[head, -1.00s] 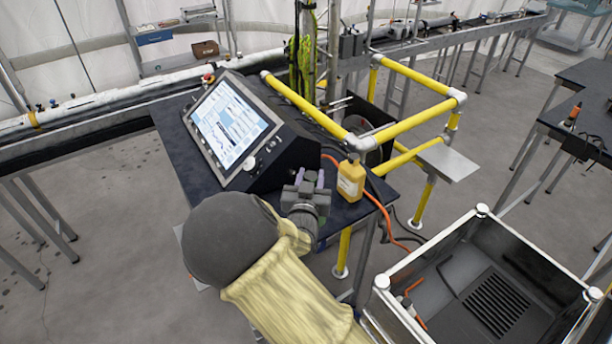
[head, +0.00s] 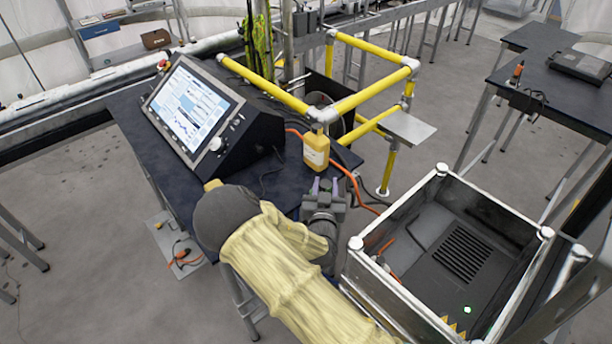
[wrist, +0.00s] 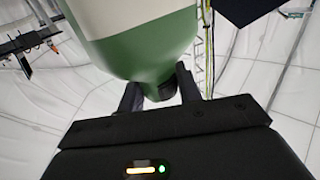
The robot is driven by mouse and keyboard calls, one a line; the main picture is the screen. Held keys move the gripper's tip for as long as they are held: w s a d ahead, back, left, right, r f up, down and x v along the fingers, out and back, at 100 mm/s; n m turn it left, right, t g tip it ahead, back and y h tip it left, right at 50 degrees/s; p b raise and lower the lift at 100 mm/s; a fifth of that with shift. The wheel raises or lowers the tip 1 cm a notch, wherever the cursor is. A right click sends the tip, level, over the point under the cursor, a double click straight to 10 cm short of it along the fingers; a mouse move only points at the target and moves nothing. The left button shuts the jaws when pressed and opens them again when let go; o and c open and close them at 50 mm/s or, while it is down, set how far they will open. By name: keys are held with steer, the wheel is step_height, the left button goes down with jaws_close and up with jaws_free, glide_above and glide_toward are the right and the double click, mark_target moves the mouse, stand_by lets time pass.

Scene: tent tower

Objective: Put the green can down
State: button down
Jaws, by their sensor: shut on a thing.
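My gripper (head: 324,184) is in front of the yellow bottle, over or beside the right end of the dark table (head: 150,150); I cannot tell its height. In the wrist view its fingers (wrist: 160,90) are shut around the narrow lower end of a large green and cream object, which I take as the green can (wrist: 150,50). Its top is cut off by the picture's edge. I cannot make out the can in the head view.
A slanted console (head: 200,115) stands on the table. A yellow bottle (head: 316,152) stands near the table's right edge beside an orange cable. Yellow railings (head: 372,98) rise behind it. Another dark table (head: 545,90) is at the upper right.

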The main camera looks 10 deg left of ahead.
steer(key=s+d+f, duration=0.2)
steer(key=d+f, duration=0.4)
steer(key=d, duration=0.3)
steer(key=s+d+f+h, duration=0.1)
steer(key=s+d+f, duration=0.1)
steer(key=d+f, duration=0.4)
steer(key=d, duration=0.4)
steer(key=shift+s+f+m, duration=0.3)
steer(key=shift+d, duration=0.1)
